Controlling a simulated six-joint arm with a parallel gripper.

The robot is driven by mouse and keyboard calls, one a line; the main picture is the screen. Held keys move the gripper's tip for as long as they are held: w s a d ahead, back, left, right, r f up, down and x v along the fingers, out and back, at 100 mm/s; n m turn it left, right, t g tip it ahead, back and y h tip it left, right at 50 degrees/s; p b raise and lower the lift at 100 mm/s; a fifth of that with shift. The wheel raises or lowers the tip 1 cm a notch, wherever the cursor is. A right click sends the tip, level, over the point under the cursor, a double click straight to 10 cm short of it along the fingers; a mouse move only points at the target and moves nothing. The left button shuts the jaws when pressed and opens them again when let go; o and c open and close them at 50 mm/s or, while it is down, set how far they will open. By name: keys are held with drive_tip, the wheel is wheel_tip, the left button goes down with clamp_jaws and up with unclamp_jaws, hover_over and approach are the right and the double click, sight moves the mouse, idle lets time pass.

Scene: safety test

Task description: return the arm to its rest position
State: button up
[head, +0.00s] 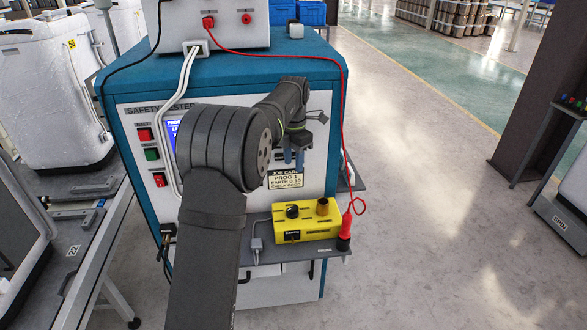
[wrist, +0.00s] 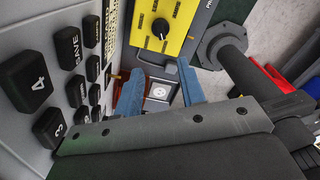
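My arm rises from the bottom of the head view, bends at a large elbow joint, and reaches toward the front of the teal and white safety tester (head: 140,125). My gripper (head: 293,158) is in front of the tester's panel, near the job card (head: 285,179) and above the yellow box (head: 318,222). In the wrist view my gripper (wrist: 160,88) shows two blue fingers, apart, with nothing held between them. A socket-like round fitting (wrist: 159,91) shows beyond the gap. Whether the fingers touch anything is unclear.
A keypad (wrist: 62,85) is close on the wrist view's left. The yellow box (wrist: 165,30) has a black knob. A red-handled probe (head: 345,232) with a red cable (head: 343,120) stands at the shelf's right end. Open floor (head: 430,180) lies to the right.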

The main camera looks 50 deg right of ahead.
sight(294, 207)
idle(0.3)
wheel_tip(294, 207, down, 17)
drive_tip(key=shift+f, duration=0.2)
idle(0.4)
